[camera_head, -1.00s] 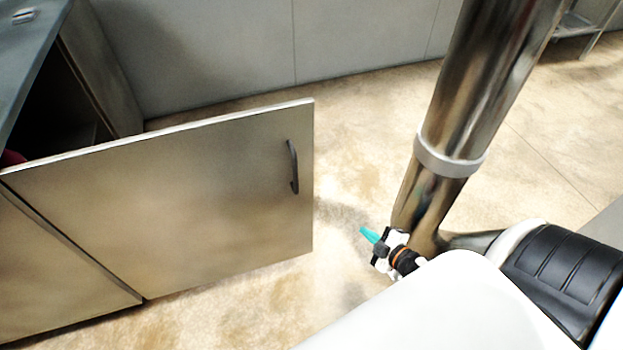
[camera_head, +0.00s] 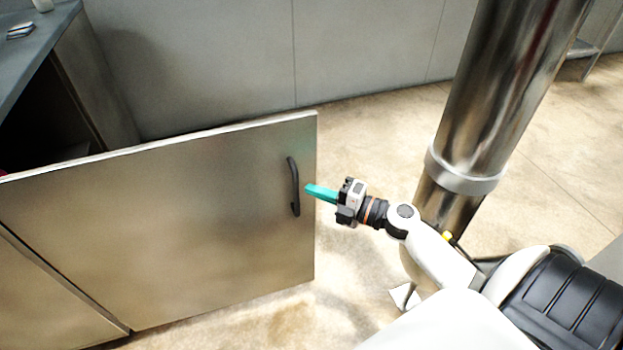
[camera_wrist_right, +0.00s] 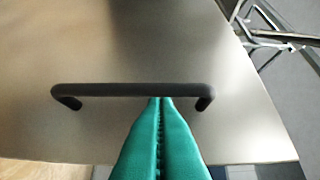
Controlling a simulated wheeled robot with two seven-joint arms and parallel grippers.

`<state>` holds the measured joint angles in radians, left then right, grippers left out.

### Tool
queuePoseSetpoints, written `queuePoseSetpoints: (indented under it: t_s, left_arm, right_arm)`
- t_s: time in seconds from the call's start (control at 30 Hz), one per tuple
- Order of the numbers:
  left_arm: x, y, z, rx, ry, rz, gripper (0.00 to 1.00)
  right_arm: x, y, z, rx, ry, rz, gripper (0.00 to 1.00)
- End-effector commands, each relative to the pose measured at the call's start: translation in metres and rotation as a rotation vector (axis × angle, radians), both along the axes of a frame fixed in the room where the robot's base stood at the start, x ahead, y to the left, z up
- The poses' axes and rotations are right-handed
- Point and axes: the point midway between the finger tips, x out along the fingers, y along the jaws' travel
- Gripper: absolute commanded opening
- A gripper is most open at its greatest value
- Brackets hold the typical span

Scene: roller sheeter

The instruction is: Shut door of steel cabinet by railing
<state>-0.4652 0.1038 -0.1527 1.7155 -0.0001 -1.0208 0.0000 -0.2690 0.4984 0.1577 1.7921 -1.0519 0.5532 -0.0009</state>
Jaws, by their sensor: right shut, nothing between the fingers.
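The steel cabinet (camera_head: 102,92) stands at the left with its door (camera_head: 180,230) swung wide open. The door carries a dark bar handle (camera_head: 293,187) near its free edge. My right gripper (camera_head: 310,190) has teal fingers, shut and empty, close to the handle at the door's free edge. In the right wrist view the gripper's fingertips (camera_wrist_right: 160,100) overlap the handle (camera_wrist_right: 130,90), towards one end of it. I cannot tell whether they touch it. The door's face (camera_wrist_right: 180,50) fills most of that view. My left gripper is not in view.
A thick steel post (camera_head: 490,90) rises from the floor right of the gripper. A grey wall (camera_head: 350,50) runs behind. The cabinet's dark worktop (camera_head: 55,30) holds small items. The floor (camera_head: 370,130) between door and post is clear.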

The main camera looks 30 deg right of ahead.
Motion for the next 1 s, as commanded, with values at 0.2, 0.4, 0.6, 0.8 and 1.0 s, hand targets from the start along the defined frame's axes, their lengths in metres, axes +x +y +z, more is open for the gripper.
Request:
queuePoseSetpoints:
  t_s: [0.2, 0.4, 0.6, 0.8, 1.0]
  left_arm:
    - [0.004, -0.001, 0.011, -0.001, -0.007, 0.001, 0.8]
    - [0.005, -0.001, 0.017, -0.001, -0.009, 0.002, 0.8]
    - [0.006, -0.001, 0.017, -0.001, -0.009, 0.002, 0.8]
    - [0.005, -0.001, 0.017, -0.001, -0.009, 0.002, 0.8]
    - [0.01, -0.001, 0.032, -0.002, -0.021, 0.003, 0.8]
  right_arm:
    - [0.03, -0.006, -0.001, 0.002, -0.001, -0.001, 0.0]
    - [0.04, -0.009, 0.0, 0.001, 0.0, 0.0, 0.0]
    - [0.041, -0.009, 0.0, 0.002, 0.001, 0.0, 0.0]
    - [0.041, -0.01, -0.001, 0.002, 0.001, 0.001, 0.0]
    - [0.046, -0.016, -0.003, 0.001, 0.001, 0.012, 0.0]
